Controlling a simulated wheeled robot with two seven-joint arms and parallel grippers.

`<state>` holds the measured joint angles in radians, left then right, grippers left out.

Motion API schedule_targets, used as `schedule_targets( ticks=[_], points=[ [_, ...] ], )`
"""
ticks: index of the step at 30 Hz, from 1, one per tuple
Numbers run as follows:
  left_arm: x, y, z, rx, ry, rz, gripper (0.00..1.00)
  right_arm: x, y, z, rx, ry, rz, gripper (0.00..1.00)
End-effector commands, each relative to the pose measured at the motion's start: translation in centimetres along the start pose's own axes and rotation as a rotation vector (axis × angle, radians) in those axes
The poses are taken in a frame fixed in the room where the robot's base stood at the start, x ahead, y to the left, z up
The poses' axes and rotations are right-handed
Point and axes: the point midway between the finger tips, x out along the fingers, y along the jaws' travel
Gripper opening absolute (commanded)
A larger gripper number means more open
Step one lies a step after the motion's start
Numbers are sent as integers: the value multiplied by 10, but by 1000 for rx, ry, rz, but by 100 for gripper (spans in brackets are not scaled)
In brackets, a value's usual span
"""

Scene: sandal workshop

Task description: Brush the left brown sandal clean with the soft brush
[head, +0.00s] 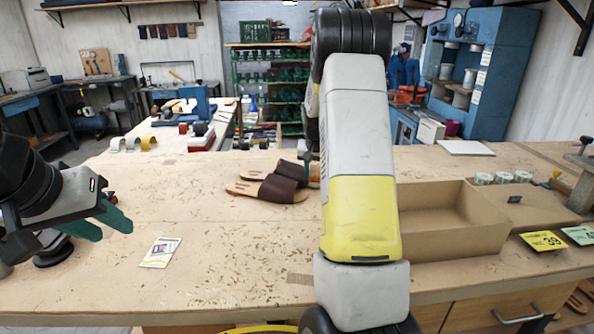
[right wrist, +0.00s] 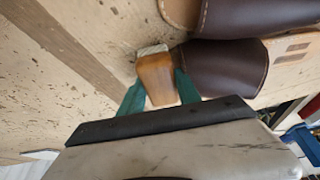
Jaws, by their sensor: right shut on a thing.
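A pair of brown sandals with dark straps lies on the workbench in the head view. The nearer, left one (head: 275,189) is in plain view; the other (head: 291,171) lies just behind it, partly hidden by my right arm. In the right wrist view, my right gripper (right wrist: 160,88) is shut on the wooden soft brush (right wrist: 157,80), its pale bristles pointing away from the hand. The brush is beside a dark strap (right wrist: 215,70); I cannot tell whether they touch. My left gripper (head: 110,227) is open and empty above the bench's left side.
An open cardboard-coloured tray (head: 455,243) stands right of my right arm. A printed card (head: 160,252) lies on the bench (head: 215,265) at the front left. Small rolls (head: 503,177) and yellow price cards (head: 543,240) are at the right.

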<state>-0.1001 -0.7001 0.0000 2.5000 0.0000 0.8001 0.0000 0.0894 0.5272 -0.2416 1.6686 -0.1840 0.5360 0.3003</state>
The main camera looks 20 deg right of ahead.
Motion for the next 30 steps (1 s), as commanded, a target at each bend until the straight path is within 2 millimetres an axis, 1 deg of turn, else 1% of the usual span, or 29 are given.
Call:
schedule_targets(
  ticks=[16, 30],
  points=[
    [0, 0, 0, 0, 0, 0, 36, 9, 0, -23, -1, 1, 0, 0],
    [0, 0, 0, 0, 0, 0, 36, 10, 0, -24, -1, 0, 0, 0]
  ],
)
